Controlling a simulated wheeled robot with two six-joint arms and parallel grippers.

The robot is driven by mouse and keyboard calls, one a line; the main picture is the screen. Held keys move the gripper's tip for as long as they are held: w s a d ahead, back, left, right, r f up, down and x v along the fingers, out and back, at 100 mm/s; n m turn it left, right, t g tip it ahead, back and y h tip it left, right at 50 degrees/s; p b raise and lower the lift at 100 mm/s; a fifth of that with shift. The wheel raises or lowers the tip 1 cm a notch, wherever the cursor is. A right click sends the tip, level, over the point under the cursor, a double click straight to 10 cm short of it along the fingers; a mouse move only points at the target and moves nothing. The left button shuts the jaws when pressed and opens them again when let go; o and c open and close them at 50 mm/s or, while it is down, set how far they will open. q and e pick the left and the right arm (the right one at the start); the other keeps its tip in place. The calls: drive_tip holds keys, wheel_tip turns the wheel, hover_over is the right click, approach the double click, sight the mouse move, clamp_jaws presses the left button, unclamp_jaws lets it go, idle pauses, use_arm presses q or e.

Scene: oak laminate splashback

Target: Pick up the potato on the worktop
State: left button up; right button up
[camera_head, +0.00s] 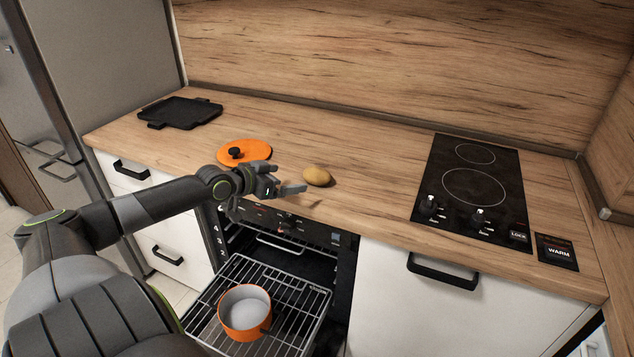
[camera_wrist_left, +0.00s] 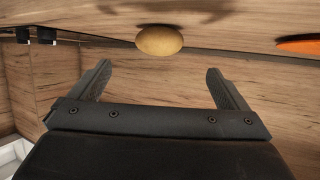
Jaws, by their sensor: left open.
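The potato (camera_head: 316,176) is a small yellow-brown oval lying on the wooden worktop (camera_head: 360,190), near its front edge. In the left wrist view the potato (camera_wrist_left: 159,41) shows beyond the fingertips, between their lines. My left gripper (camera_head: 298,192) is open and empty, just left of the potato and close to it. In the wrist view its two fingers (camera_wrist_left: 158,80) are spread apart, with nothing between them. I cannot tell whether a fingertip touches the potato. My right gripper is not in view.
An orange lid (camera_head: 258,150) with a black knob lies behind my left gripper. A black tray (camera_head: 185,112) is at the back left. A black hob (camera_head: 474,188) is on the right. Below, the oven stands open, with an orange pot (camera_head: 246,330) on its pulled-out rack (camera_head: 300,308).

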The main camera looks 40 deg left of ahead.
sight(312, 174)
use_arm(q)
drive_tip(key=x, duration=0.5)
drive_tip(key=shift+w, duration=0.1)
drive_tip(key=shift+p+x, duration=0.4)
drive_tip(key=shift+x, duration=2.25)
drive_tip(key=shift+d+r, duration=0.1)
drive_tip(key=shift+r, duration=0.15)
drive_tip(key=c, duration=1.1)
